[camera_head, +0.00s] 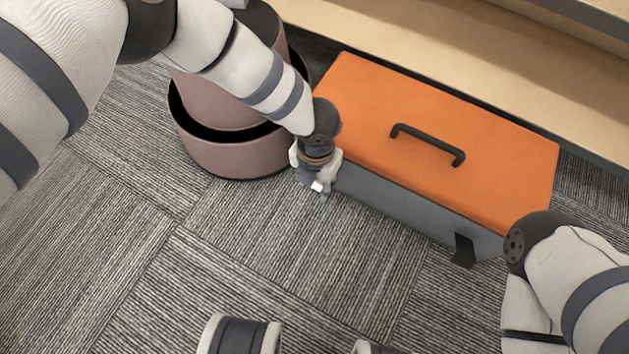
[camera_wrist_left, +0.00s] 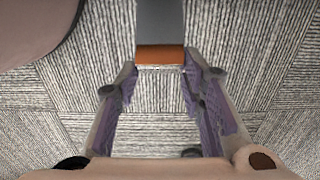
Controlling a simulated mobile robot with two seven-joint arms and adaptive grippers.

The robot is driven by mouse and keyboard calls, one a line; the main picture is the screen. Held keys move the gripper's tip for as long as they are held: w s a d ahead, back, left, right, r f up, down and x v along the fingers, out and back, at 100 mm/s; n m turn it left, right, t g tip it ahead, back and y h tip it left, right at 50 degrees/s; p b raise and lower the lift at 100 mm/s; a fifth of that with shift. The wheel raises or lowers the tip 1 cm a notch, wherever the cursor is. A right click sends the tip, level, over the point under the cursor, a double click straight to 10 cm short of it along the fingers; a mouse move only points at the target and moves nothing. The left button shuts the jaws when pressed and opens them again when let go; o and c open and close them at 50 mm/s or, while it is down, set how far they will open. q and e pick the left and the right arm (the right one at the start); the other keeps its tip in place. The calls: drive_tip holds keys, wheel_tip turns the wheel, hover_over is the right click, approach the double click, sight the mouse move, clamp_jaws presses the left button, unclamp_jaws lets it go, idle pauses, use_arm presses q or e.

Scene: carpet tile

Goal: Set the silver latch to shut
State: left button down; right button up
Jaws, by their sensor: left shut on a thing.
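The toolbox has an orange lid (camera_head: 440,140) and a grey body (camera_head: 400,205), and the lid lies down on the body. My left gripper (camera_head: 318,188) is at the left end of its front side, shut on a small pale silver piece, which looks like the silver latch (camera_head: 318,186). The gripper hides most of that latch. In the left wrist view, the fingers of my left gripper (camera_wrist_left: 160,74) stand either side of the orange edge (camera_wrist_left: 160,54). A thin pale strip shows between their tips. The latch's exact angle cannot be told. My right gripper is not in view.
A dark latch (camera_head: 464,251) hangs at the right of the box front. A black handle (camera_head: 428,143) stands on the lid. A pinkish round container (camera_head: 235,155) stands close left of the box. A beige ledge (camera_head: 460,50) runs behind. Carpet in front is clear.

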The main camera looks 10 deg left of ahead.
use_arm(q)
drive_tip(key=w+r, duration=0.2)
drive_tip(key=shift+w+d, duration=0.3)
drive_tip(key=shift+d, duration=0.05)
drive_tip(key=shift+w+d+r, duration=0.15)
drive_tip(key=shift+w+r, duration=0.1)
drive_tip(key=shift+w, duration=0.3)
drive_tip(key=shift+w+d+r, duration=0.15)
drive_tip(key=shift+w+r, duration=0.05)
drive_tip(key=shift+w, duration=0.3)
